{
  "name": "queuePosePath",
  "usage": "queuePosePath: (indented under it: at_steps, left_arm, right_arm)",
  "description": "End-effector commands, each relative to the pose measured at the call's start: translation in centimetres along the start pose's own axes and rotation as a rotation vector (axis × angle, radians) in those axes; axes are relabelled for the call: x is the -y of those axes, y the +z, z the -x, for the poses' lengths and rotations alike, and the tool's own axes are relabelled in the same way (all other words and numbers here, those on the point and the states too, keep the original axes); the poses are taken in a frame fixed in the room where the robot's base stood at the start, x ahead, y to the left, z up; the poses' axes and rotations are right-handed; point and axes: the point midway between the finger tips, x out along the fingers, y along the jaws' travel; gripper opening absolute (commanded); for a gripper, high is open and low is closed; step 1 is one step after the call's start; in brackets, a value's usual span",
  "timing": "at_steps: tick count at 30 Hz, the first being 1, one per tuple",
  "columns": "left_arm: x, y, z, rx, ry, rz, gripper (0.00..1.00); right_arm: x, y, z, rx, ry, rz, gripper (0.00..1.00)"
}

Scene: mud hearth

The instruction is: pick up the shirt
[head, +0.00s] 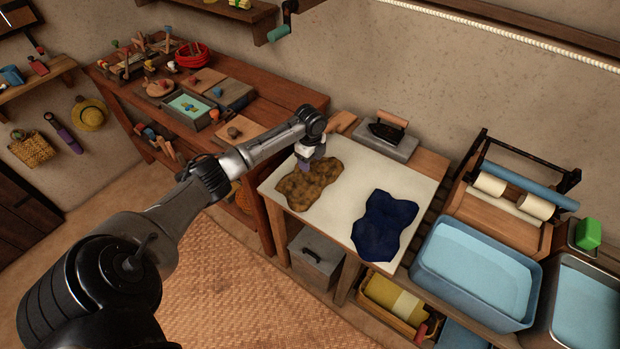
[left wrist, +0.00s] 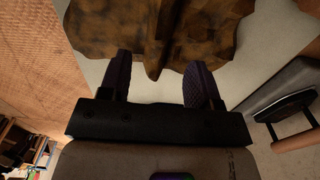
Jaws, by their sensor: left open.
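A crumpled brown mottled cloth (head: 309,184) lies on the left of the white-topped table (head: 348,179). A dark navy crumpled cloth (head: 384,226) lies to its right. I cannot tell for sure which one is the shirt. My left gripper (head: 310,161) is at the far edge of the brown cloth. In the left wrist view, its two dark, ridged fingers (left wrist: 159,82) are apart. A fold of the brown cloth (left wrist: 154,35) points in between their tips; I cannot tell whether they touch it. My right gripper is not in view.
A black iron (head: 387,130) with a wooden handle stands on a grey block behind the cloths; it also shows in the left wrist view (left wrist: 287,107). A blue basin (head: 474,272) and a roller wringer (head: 513,196) stand to the right. A cluttered wooden bench (head: 262,103) stands to the left.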

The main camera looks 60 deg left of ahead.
Motion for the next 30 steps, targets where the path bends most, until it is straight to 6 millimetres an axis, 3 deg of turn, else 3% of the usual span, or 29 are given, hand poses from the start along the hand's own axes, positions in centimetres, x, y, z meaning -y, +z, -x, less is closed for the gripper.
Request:
queuePosePath:
  at_steps: [12,20,30]
  left_arm:
    - [-0.2,0.0,-4.8,0.000,0.002,0.000,0.57]
    - [-0.2,0.0,-4.9,0.001,0.000,-0.001,0.56]
    - [-0.2,0.0,-4.9,0.001,0.001,0.000,0.24]
  right_arm:
    - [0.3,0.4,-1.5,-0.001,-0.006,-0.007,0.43]
    - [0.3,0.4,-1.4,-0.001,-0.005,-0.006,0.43]
    - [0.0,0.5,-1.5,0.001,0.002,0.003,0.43]
